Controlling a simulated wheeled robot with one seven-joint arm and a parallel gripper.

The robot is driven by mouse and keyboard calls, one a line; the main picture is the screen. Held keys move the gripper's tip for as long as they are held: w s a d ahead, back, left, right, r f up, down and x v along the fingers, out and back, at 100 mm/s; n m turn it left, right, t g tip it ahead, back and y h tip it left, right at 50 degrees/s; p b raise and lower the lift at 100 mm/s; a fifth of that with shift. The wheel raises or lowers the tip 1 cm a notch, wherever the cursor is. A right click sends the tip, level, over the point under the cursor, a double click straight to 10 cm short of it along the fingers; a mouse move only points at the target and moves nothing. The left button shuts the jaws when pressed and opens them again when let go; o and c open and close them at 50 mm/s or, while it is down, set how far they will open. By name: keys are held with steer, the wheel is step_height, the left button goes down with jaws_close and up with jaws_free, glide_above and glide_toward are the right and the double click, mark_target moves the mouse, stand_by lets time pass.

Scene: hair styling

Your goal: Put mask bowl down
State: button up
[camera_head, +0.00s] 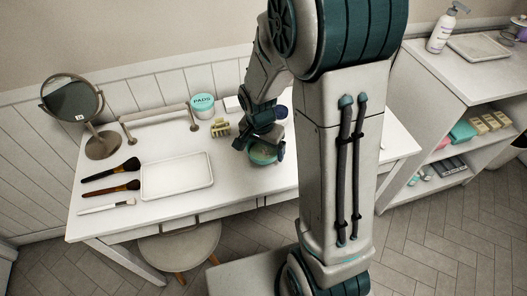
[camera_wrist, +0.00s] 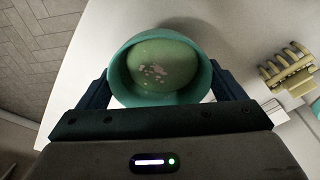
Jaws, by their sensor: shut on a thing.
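The mask bowl (camera_head: 264,153) is a small teal bowl with pale green contents and some light flecks. In the wrist view the bowl (camera_wrist: 116,84) sits between the two fingers of my gripper (camera_wrist: 160,92), which is shut on it. In the head view my gripper (camera_head: 262,138) comes down from above near the front edge of the white table (camera_head: 235,183). The bowl is upright or nearly so. Whether its base touches the tabletop cannot be told, and my arm hides part of the table to its right.
A white tray (camera_head: 177,187) lies left of the bowl, with several brushes (camera_head: 112,170) beyond it. A yellow hair clip (camera_head: 220,127) and a pads jar (camera_head: 202,106) stand behind, and a round mirror (camera_head: 72,101) at far left. Bare tabletop lies between tray and bowl.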

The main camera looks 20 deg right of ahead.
steer(key=shift+f, duration=1.25)
steer(key=shift+f, duration=0.2)
steer(key=o, duration=0.9)
steer(key=shift+r, duration=0.1)
step_height(320, 180, up, 11)
steer(key=s+r+n, duration=0.2)
steer(key=s+n, duration=0.1)
steer(key=s, duration=0.1)
steer(key=s+r+n+t, duration=0.1)
steer(key=s+r+n, duration=0.2)
steer(key=s, duration=0.2)
steer(key=s+r+n+y+p, duration=0.1)
steer(key=s+r+n, duration=0.1)
steer(key=s, duration=0.3)
steer(key=shift+r+n+t, duration=0.3)
steer(key=shift+r+n, duration=0.1)
steer(key=shift+r, duration=0.05)
